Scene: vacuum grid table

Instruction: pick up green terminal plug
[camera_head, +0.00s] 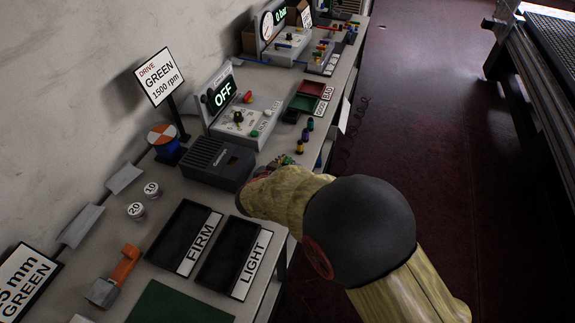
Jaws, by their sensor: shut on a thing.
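My gripper (280,164) is at the bench's front edge, just right of the dark box. My forearm and wrist hide much of it. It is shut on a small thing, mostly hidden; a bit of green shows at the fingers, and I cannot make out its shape.
A dark grey box (217,163) stands left of my gripper. Black trays marked FIRM (178,235) and LIGHT (228,250) lie nearer. A panel reading OFF (240,118) and green and red bins (305,103) stand farther back. The floor at right is clear.

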